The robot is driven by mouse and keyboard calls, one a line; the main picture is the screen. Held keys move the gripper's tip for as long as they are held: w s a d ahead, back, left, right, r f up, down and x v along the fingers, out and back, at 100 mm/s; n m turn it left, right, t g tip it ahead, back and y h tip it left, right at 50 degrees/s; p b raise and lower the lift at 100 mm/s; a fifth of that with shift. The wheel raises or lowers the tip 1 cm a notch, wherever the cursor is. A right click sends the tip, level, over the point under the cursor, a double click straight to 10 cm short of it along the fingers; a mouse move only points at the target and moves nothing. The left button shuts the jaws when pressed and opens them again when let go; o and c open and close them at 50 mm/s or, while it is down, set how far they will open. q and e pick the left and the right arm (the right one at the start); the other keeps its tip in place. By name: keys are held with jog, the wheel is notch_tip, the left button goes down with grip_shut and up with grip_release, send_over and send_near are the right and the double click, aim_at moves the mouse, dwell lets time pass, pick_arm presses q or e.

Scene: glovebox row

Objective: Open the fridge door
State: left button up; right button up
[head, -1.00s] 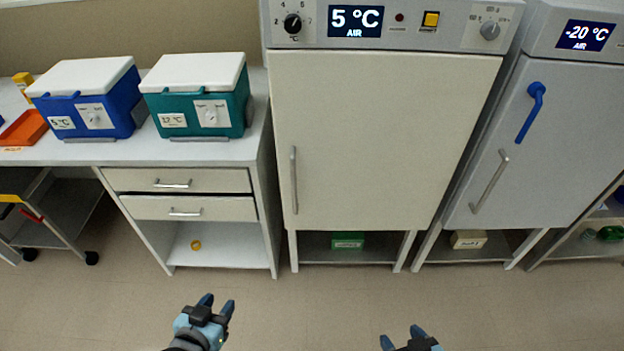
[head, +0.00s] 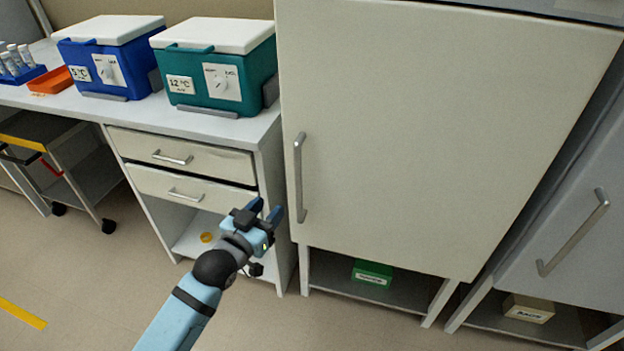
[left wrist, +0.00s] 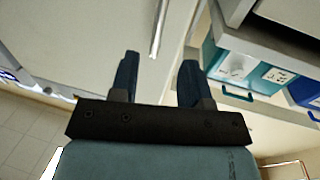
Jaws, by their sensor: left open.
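The fridge door (head: 430,130) is a large pale panel, shut, with a vertical silver handle (head: 299,178) near its left edge. My left gripper (head: 265,209) is open and empty, a little left of the handle's lower end in the head view. In the left wrist view the two dark fingers (left wrist: 157,78) stand apart. The handle (left wrist: 158,28) shows beyond them, near the line between the fingertips, and is not held. My right gripper is in neither view now.
A counter with drawers (head: 185,160) stands left of the fridge, bearing a blue cooler box (head: 108,62) and a teal one (head: 215,70). A second cabinet with its own handle (head: 572,233) is at the right. The floor in front is clear.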

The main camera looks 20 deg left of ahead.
aim_at(296, 175)
pick_arm(q)
jog(key=b+x, duration=0.2)
jog(key=x, duration=1.1)
jog(key=shift+w+d, duration=0.1)
jog(key=shift+w, duration=0.25)
jog(key=shift+c, duration=0.4)
grip_shut()
